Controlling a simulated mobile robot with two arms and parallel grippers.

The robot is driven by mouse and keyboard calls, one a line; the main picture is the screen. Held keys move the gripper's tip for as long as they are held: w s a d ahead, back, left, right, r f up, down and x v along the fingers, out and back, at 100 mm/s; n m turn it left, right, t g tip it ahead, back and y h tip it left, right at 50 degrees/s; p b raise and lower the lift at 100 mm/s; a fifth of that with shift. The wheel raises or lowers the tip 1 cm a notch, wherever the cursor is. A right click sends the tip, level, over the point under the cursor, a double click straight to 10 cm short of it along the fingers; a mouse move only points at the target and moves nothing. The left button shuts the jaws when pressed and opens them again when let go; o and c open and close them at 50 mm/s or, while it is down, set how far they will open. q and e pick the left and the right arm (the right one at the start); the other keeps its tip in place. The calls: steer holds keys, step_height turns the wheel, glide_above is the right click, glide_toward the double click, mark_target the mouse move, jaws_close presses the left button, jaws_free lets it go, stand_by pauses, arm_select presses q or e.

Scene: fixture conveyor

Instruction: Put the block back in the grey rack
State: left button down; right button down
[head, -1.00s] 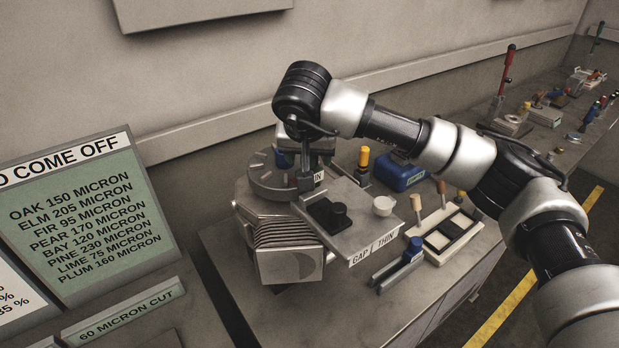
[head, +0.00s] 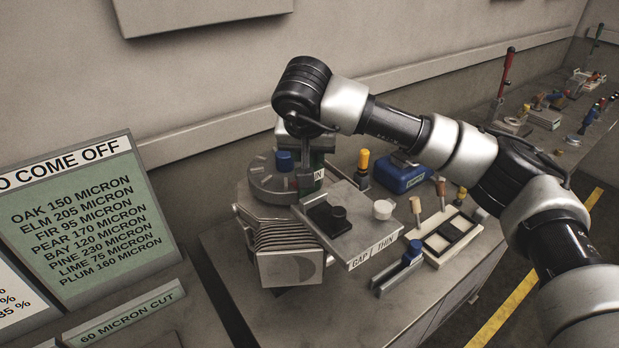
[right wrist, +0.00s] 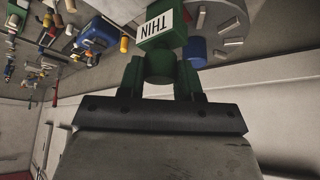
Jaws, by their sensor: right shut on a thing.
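A green block (right wrist: 150,10) with a white "THIN" label shows at the top middle of the right wrist view. My right gripper (right wrist: 160,72) is shut on its green knob. In the head view the block (head: 319,185) is partly hidden behind the right gripper (head: 305,184), beside the round grey turntable. The grey rack (head: 370,240), with "GAP" and "THIN" on its front edge, lies just right of and nearer than the gripper. My left gripper is not in view.
The turntable (head: 262,184) carries a blue peg (head: 284,160) close to my gripper. A white round piece (head: 382,209) stands by the rack's right side. A blue box (head: 402,175), a yellow-topped post and a tray (head: 440,255) are further right.

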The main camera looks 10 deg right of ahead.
steer(key=shift+r+p, duration=0.55)
steer(key=shift+r, duration=0.75)
steer(key=shift+r, duration=0.1)
